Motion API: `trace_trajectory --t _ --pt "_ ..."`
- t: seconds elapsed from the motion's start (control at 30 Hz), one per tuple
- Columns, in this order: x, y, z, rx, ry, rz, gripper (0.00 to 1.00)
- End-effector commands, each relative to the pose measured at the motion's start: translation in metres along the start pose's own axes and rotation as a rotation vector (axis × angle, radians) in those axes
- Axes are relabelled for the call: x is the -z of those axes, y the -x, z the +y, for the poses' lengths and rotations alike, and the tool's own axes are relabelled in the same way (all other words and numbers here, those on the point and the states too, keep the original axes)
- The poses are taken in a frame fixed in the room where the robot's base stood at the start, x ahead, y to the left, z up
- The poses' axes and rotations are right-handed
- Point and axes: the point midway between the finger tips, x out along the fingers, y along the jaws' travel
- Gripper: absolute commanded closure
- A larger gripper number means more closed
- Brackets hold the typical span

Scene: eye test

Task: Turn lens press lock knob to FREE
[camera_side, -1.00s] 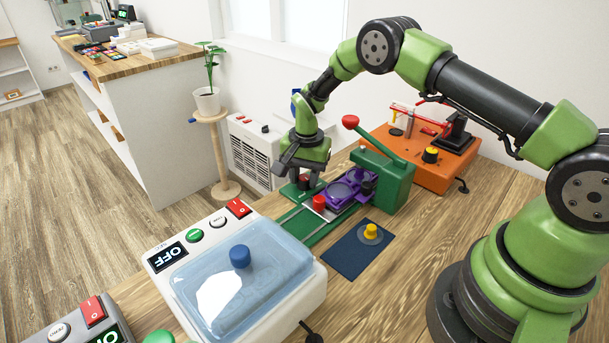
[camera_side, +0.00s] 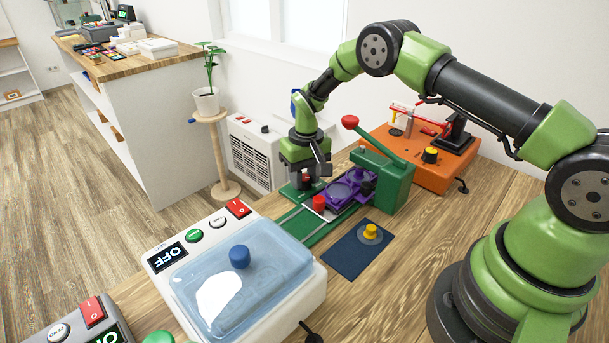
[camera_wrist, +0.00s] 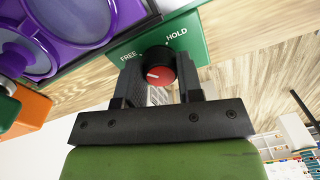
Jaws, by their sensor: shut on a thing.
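The lock knob has a black body and a red cap (camera_wrist: 161,76) with a white pointer line. It stands on a green plate (camera_wrist: 190,50) lettered FREE on the left and HOLD on the right in the wrist view. The pointer line lies on the left part of the cap, toward the FREE side. My gripper (camera_wrist: 160,82) is shut on the knob, one finger at each side. In the side view my gripper (camera_side: 305,178) points down over the knob at the far end of the green lens press (camera_side: 385,182). There its fingers partly hide the knob.
A purple tray (camera_side: 345,190) and a red knob (camera_side: 319,203) sit close beside my gripper. The press's red-tipped lever (camera_side: 350,122) rises nearby. A blue mat with a yellow knob (camera_side: 371,231), an orange device (camera_side: 430,172) and a lidded box (camera_side: 240,285) stand around.

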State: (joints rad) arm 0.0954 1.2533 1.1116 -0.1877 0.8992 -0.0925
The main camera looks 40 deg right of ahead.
Motion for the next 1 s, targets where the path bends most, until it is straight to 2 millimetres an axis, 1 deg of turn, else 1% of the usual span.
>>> trace_trajectory --t 0.3,0.7,0.73,0.77,1.0 --pt "0.0005 -0.0005 0.0003 -0.001 0.07 0.0 0.9" --pt "0.0005 -0.0006 0.0003 -0.001 0.074 0.0 0.9" --pt "0.0005 -0.0006 0.0003 -0.001 0.074 0.0 0.59" --pt "0.0005 -0.0006 0.0003 -0.001 0.074 0.0 0.55" --pt "0.0003 0.0 0.0001 -0.001 0.072 -0.001 0.55"
